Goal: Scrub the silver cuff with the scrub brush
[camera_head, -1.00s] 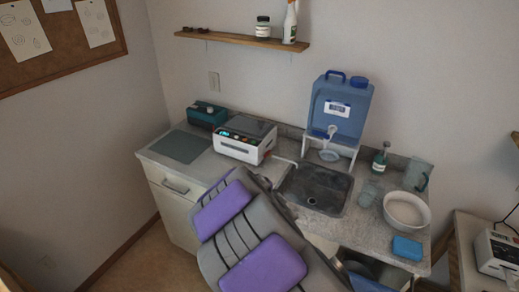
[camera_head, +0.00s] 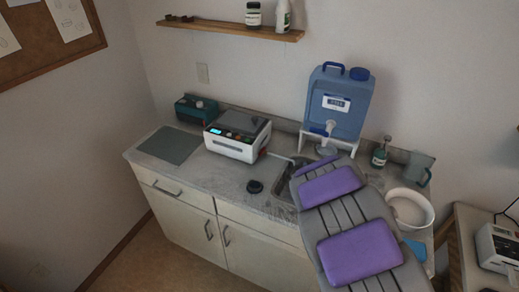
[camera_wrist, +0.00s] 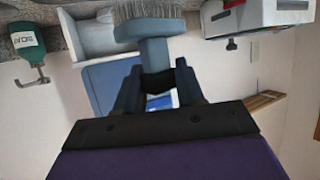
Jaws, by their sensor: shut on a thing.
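In the wrist view my gripper (camera_wrist: 158,88) is shut on the scrub brush (camera_wrist: 152,50), holding its blue-grey body between the fingers. Its pale bristles (camera_wrist: 148,12) point to the top of the picture. In the head view my grey arm with purple pads lies across the sink (camera_head: 283,186), leaving only its left part in sight; the gripper and brush are hidden behind the arm. I cannot make out the silver cuff in either view. What the bristles touch, if anything, is not clear.
On the counter (camera_head: 229,183) stand a white machine (camera_head: 236,146), a blue water jug (camera_head: 339,103), a pump bottle (camera_head: 380,155) and a white basin (camera_head: 425,220). A small dark round object (camera_head: 255,187) lies left of the sink.

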